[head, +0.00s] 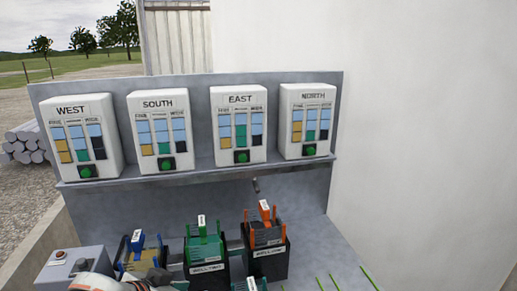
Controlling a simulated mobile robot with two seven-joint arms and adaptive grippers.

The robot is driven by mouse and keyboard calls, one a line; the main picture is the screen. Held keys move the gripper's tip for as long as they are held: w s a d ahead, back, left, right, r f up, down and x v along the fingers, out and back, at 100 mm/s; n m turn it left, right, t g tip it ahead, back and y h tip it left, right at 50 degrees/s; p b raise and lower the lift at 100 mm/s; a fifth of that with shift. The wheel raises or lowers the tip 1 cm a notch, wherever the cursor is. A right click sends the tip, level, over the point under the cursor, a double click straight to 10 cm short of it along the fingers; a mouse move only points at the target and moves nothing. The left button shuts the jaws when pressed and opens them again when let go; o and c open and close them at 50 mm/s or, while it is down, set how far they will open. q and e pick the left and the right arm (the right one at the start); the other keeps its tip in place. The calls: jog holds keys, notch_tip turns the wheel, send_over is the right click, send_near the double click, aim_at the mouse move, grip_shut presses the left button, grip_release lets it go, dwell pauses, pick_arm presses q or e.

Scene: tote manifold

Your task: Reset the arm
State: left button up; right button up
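My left arm comes in at the bottom left, white with an orange band. The dark end of my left gripper (160,277) is in front of the blue-topped holder; its fingers are too small and cut off to tell open from shut. My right gripper is not in view. A blue piece (136,242), a green piece (203,243) and an orange piece (265,226) with white tags stand in black holders (268,265) on the grey bench. Another green piece with a white tag (251,284) shows at the bottom edge.
Four white panels, WEST (80,138), SOUTH (158,133), EAST (238,124) and NORTH (306,122), stand on a grey shelf (200,174). A grey box (72,264) with a red button is at the lower left. Bench with green lines (345,270) is clear at right.

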pick_arm(q)
jog(key=s+a+f+m+g+y, duration=0.1)
jog(key=s+a+f+y, duration=0.3)
jog(key=s+a+f, duration=0.55)
jog(key=s+a+f+m+y, duration=0.1)
jog(key=s+a+f+y, duration=0.4)
jog(key=a, duration=0.7)
jog(key=d+f+n+t+h, duration=0.3)
jog(key=d+f+h, duration=0.4)
jog(key=d+f, duration=0.7)
notch_tip(320, 180, down, 2)
jog(key=shift+w+d+f+h, duration=0.25)
jog(key=shift+w+h, duration=0.05)
jog(key=shift+w, duration=0.1)
